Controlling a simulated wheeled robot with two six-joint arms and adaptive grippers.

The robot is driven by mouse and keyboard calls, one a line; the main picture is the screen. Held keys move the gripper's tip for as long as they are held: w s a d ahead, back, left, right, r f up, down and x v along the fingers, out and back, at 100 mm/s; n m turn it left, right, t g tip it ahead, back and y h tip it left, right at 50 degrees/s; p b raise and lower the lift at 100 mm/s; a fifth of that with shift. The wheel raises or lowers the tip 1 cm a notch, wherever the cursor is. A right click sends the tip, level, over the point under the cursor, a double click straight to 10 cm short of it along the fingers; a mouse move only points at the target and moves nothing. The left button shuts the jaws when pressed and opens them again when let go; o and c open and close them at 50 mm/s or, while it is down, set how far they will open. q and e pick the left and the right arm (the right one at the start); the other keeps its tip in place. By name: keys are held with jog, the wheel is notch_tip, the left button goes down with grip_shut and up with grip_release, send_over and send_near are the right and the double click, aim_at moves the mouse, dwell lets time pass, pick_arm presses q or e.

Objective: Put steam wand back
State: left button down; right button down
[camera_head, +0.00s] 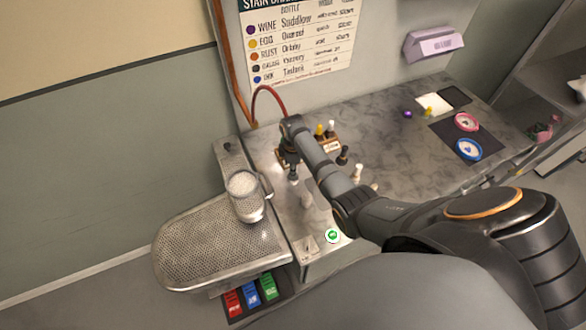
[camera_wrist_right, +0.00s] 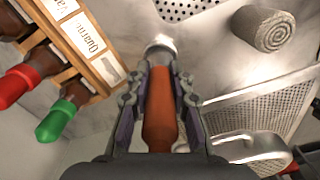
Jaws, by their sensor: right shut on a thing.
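My right gripper (camera_head: 289,158) is over the near left part of the grey counter (camera_head: 385,125), beside the bottle rack. In the wrist view the right gripper (camera_wrist_right: 160,85) is shut on an orange-brown shaft with a pale metal tip, which I take to be the steam wand (camera_wrist_right: 160,110). A red-brown hose (camera_head: 262,91) arcs from the wall side down to the gripper in the head view. The wand itself is mostly hidden there by my arm. I cannot make out its holder for certain. My left gripper is not in view.
The wooden rack (camera_wrist_right: 75,35) of capped bottles stands close beside the gripper. A grey roll (camera_head: 306,200) lies on the counter. A perforated metal board (camera_head: 205,255) with a clear jar (camera_head: 246,205) is at left. Blue and pink rings are on the right.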

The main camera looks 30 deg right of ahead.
jog(key=shift+f, duration=0.2)
dwell(0.5)
jog(key=c, duration=1.1)
grip_release()
jog(key=o, duration=0.3)
jog(key=shift+r, duration=0.1)
jog(key=shift+r+p, duration=0.95)
jog(key=shift+r, duration=2.7)
